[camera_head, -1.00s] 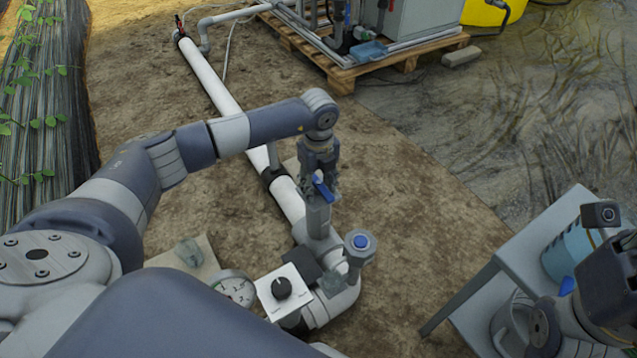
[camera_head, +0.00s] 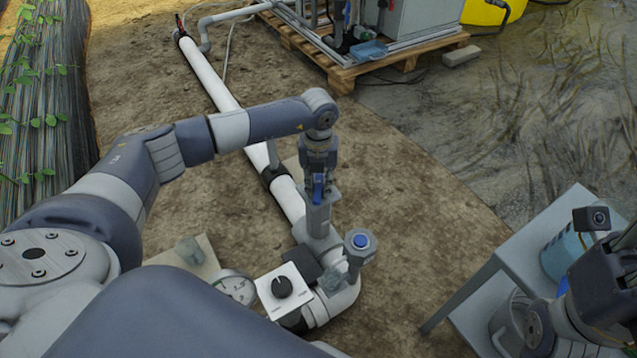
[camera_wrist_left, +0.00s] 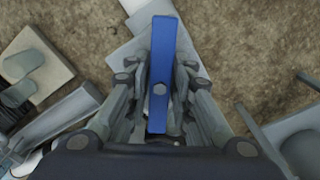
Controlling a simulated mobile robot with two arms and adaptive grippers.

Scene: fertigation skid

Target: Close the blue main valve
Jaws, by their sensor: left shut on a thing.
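The blue main valve's lever handle (camera_head: 318,188) sits on a grey valve body (camera_head: 319,218) near the end of the white pipe. In the left wrist view the handle (camera_wrist_left: 161,75) is a long blue bar with a bolt at its middle. My left gripper (camera_head: 318,180) comes down from above and is shut on this handle, with a finger on each side of it. The handle runs up and down in the head view, roughly in line with the gripper. My right arm's wrist end (camera_head: 600,280) is at the right edge; its fingers cannot be made out.
A grey post with a blue cap (camera_head: 361,242), a white box with a black knob (camera_head: 282,289) and a round gauge (camera_head: 234,288) stand close by. A grey table (camera_head: 480,285) with a bucket (camera_head: 565,250) is at right. A skid on a pallet (camera_head: 400,68) stands behind.

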